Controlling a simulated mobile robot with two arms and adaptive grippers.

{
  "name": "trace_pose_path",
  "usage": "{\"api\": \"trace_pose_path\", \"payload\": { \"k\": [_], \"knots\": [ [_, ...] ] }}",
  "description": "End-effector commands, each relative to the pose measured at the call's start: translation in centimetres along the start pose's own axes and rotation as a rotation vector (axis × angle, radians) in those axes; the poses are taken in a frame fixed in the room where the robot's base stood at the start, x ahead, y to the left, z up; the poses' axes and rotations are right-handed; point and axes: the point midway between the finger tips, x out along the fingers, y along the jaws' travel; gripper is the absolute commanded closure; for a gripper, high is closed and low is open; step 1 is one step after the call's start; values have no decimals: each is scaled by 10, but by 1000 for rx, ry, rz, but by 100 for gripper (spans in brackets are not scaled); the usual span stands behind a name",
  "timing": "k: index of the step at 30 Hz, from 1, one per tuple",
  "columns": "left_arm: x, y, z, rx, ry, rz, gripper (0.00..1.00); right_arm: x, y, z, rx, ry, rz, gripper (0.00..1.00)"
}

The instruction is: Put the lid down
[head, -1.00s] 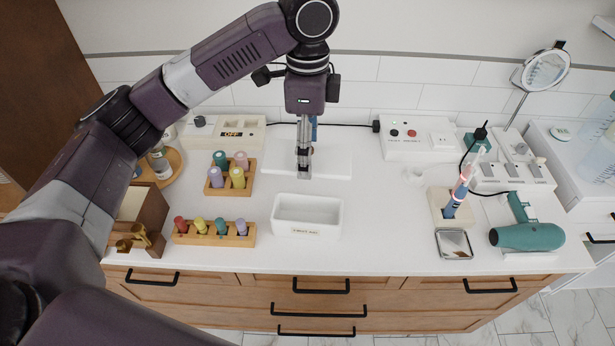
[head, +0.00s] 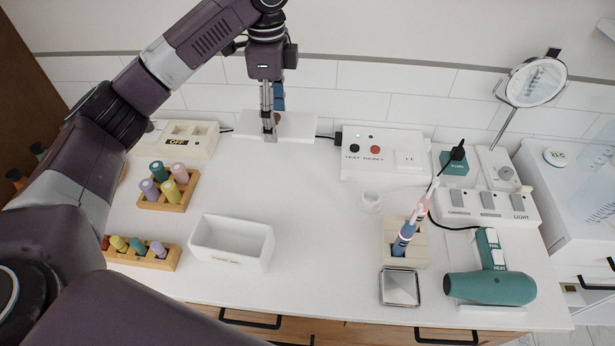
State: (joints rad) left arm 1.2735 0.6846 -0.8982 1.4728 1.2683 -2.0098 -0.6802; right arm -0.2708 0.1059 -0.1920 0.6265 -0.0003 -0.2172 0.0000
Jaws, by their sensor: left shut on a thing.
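My left gripper (head: 269,133) comes down from above at the back of the counter. It is shut on the white rectangular lid (head: 300,127), near its middle. The lid looks level and lies in front of the foot of the tiled wall. I cannot tell whether it touches the counter. The open white box (head: 233,262) with a small label stands uncovered on the counter, in front of the lid and a little left. My right gripper is not in view.
Wooden racks of coloured bottles (head: 178,203) stand left. A toothbrush holder (head: 405,247) and teal hair dryer (head: 492,288) are at the right. The counter's middle (head: 315,215) is clear.

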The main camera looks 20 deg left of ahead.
Motion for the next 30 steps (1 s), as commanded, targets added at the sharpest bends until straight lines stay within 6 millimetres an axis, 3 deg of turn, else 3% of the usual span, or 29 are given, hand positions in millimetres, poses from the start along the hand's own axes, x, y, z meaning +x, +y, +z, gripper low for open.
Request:
{"api": "trace_pose_path", "payload": {
  "k": [5, 12, 19, 24, 30],
  "knots": [
    [20, -2, 8, -4, -3, 4, 57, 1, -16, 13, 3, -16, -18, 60],
    [79, -1, 8, -4, -5, 6, 57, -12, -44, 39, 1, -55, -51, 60],
    [136, -2, 8, -4, -5, 4, 57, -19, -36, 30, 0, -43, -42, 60],
    [157, -2, 8, -4, -3, 1, 57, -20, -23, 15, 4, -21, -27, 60],
    [180, -2, 8, -4, -4, 3, 57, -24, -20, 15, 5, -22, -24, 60]
  ]
}}
